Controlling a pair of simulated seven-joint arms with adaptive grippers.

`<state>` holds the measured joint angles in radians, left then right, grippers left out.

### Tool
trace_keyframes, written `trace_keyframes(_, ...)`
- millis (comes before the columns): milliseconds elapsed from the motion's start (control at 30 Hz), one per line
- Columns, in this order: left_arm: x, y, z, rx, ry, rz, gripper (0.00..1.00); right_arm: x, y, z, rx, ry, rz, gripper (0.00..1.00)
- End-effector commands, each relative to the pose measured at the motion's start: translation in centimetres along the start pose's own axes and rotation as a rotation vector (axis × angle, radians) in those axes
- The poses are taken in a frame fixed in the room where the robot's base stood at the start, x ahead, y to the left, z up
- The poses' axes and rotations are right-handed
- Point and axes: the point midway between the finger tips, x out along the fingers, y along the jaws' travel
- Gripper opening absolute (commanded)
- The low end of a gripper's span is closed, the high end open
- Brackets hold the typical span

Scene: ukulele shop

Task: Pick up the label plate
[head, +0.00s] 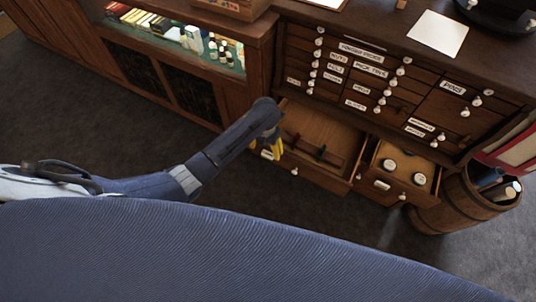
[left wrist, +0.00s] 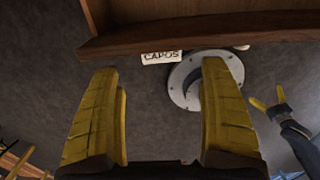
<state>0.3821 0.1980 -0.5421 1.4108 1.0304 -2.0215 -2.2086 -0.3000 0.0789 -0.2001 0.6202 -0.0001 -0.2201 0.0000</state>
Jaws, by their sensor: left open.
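A small white label plate reading CAPOS (left wrist: 161,57) is on the front of an open drawer (left wrist: 180,33) in the left wrist view. In the head view a white plate (head: 267,154) shows at the left end of that drawer's front, partly hidden by my left gripper (head: 277,145). In the left wrist view my left gripper (left wrist: 165,115) has its yellow fingers wide apart with nothing between them. The plate lies beyond the fingertips, between their lines and apart from them. My right gripper (left wrist: 267,100) shows small at the right of the wrist view, its yellow fingers spread and empty.
A second open drawer (head: 402,190) holds round white items. A barrel (head: 465,208) stands to its right. The cabinet (head: 300,45) has several labelled drawers with pale knobs. A glass display case (head: 180,38) is at left. Dark carpet (head: 60,125) is clear.

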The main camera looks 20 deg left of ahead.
Motion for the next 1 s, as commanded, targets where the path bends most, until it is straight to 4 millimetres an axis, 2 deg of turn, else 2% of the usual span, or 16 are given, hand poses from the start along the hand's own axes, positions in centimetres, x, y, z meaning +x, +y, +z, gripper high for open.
trace_keyframes(400, 4.5, -0.3, -0.1, -0.001, 0.003, -0.001, 0.78, 0.0, 0.0, 0.0, 0.000, 0.000, 0.000, 1.00)
trace_keyframes(800, 5.1, -0.3, -0.1, 0.000, 0.001, 0.000, 0.78, 0.0, 0.1, 0.0, 0.000, 0.000, 0.001, 1.00)
trace_keyframes(1000, 5.1, -0.3, -0.1, -0.001, 0.001, 0.000, 0.54, 0.0, 0.1, 0.1, 0.000, -0.001, 0.001, 1.00)
